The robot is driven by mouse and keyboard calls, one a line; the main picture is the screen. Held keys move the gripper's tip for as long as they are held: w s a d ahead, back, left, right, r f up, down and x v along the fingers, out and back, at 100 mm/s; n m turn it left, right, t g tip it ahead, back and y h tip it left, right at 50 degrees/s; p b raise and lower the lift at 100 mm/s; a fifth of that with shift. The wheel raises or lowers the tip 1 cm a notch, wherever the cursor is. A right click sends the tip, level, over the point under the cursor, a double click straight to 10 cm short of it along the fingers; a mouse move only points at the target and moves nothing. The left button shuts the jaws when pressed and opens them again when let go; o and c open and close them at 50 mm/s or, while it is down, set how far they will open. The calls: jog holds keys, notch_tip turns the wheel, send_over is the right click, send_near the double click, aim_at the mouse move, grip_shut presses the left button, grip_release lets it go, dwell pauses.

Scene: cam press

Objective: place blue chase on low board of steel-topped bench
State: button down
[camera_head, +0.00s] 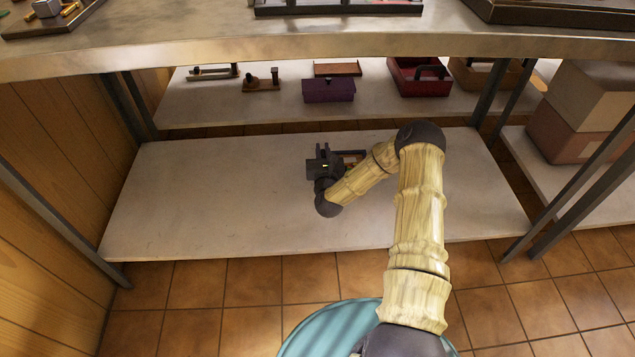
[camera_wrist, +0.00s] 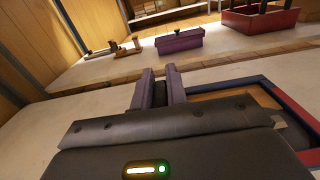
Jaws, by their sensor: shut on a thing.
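My gripper (camera_head: 325,154) is over the low board (camera_head: 210,200) of the steel-topped bench (camera_head: 180,42), under its top. In the wrist view, my gripper's two fingers (camera_wrist: 160,78) are close together, shut on the blue chase (camera_wrist: 225,83). In the head view, the chase (camera_head: 352,153) is small and partly hidden by my gripper and arm. It is just above or on the board; I cannot tell whether it touches.
The low board is otherwise bare, with free room to the left. Behind it, another shelf holds a purple box (camera_head: 328,90), a red tray (camera_head: 420,77) and wooden tools (camera_head: 262,82). Metal legs (camera_head: 128,108) stand at the board's corners. Boxes (camera_head: 580,115) sit at right.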

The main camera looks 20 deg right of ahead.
notch_tip(320, 180, down, 5)
jog(key=b, duration=0.3)
jog(key=shift+a+f, duration=0.1)
jog(key=shift+f, duration=0.5)
jog(key=shift+b, duration=0.3)
jog(key=shift+f+b, duration=1.2)
jog(key=shift+f, duration=0.7)
jog(key=c, duration=1.4)
grip_release()
